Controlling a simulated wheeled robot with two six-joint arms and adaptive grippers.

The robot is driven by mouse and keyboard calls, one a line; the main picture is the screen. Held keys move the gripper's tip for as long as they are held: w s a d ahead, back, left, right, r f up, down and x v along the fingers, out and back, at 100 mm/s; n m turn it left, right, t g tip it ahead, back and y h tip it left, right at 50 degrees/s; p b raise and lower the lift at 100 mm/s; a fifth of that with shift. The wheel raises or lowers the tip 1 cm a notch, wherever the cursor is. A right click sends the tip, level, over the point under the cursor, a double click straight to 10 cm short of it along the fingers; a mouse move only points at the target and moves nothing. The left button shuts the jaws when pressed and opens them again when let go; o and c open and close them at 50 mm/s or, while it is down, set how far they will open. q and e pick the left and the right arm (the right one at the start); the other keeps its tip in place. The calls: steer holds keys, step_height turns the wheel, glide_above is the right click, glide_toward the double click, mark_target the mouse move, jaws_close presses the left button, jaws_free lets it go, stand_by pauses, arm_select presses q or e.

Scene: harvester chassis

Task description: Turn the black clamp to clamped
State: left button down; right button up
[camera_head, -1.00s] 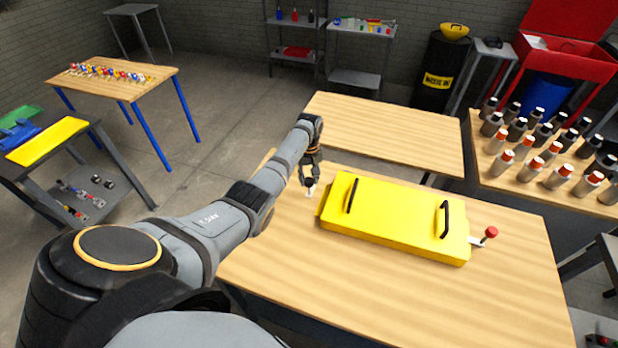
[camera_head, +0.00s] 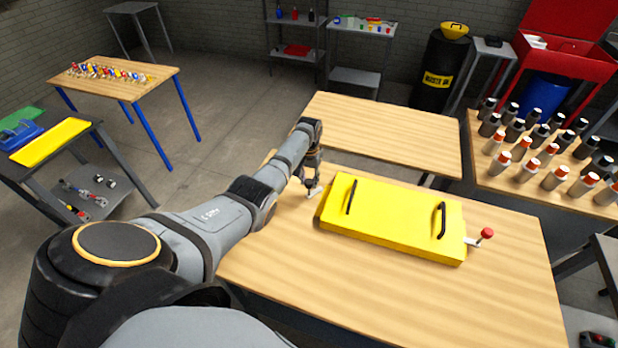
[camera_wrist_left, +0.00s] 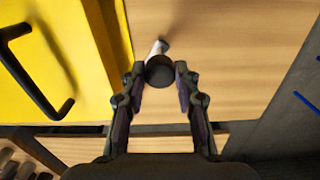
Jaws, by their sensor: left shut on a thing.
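The black clamp (camera_wrist_left: 160,72) shows in the left wrist view as a round black knob on a short pale metal lever. It stands beside the left end of the yellow case (camera_head: 390,220), apart from the case wall in the wrist view. My left gripper (camera_wrist_left: 161,76) is shut on the black knob, one finger on each side. In the head view my left gripper (camera_head: 312,188) reaches down at the case's left end and hides most of the knob; a bit of pale lever shows below it. My right gripper is not in view.
The case has two black handles and lies on a wooden table (camera_head: 400,310). A red-knobbed clamp (camera_head: 487,233) stands at its right end. Another wooden table (camera_head: 385,130) is bare behind. Several bottles (camera_head: 545,150) stand on a table at the right. The table front is clear.

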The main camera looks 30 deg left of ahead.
arm_select(q)
steer(key=m, duration=0.5)
steer(key=shift+m+p, duration=0.35)
steer(key=shift+m, duration=0.05)
steer(key=m, duration=0.4)
steer(key=shift+w+m, duration=0.1)
steer(key=shift+m, duration=0.6)
steer(key=c, duration=1)
jaws_free()
step_height(320, 180, up, 12)
steer(key=shift+r, duration=0.1)
